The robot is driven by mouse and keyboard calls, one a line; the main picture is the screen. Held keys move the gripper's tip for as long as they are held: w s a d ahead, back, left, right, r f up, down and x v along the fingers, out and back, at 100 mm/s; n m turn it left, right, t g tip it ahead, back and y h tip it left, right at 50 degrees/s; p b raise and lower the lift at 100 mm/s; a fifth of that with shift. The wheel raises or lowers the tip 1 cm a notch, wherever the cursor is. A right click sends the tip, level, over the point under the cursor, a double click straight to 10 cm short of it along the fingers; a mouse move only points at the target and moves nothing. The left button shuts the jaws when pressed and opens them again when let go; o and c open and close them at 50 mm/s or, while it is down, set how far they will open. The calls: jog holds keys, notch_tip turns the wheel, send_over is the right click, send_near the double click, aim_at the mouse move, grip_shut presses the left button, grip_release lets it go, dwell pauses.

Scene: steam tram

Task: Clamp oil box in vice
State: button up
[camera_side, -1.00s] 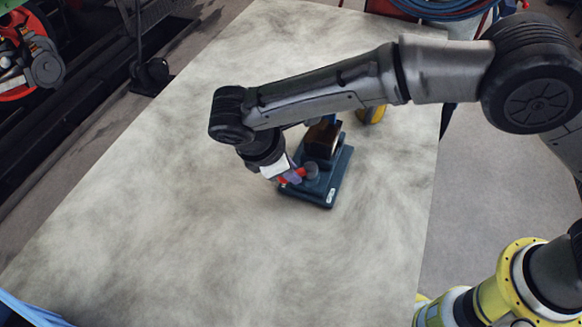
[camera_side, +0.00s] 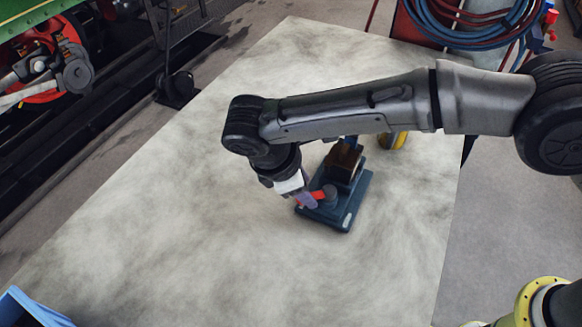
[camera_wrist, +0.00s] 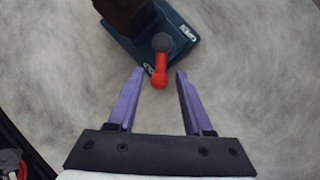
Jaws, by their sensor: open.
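The vice is a dark blue base (camera_side: 352,213) with a brown block-like part (camera_side: 343,160) on top, near the middle of the mat. A red handle (camera_side: 320,195) sticks out from a grey round knob on its near-left side. The vice also shows at the top of the wrist view (camera_wrist: 178,35), with the red handle (camera_wrist: 160,76) pointing toward me. My gripper (camera_wrist: 158,72) has purple fingers, open, with the handle's red end between the tips; I cannot tell whether they touch it. In the side view my gripper (camera_side: 305,200) is beside the handle. I cannot make out whether the brown part is the oil box.
A yellow round thing (camera_side: 394,140) stands behind the vice, partly hidden by my arm. A blue crate (camera_side: 30,308) is at the lower left. Coiled hoses (camera_side: 470,20) lie at the back right. The pale mat (camera_side: 190,220) is clear at left and front.

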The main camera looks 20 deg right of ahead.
jog(key=v, duration=1.1)
jog(key=shift+r, duration=0.2)
jog(key=shift+a, duration=0.1)
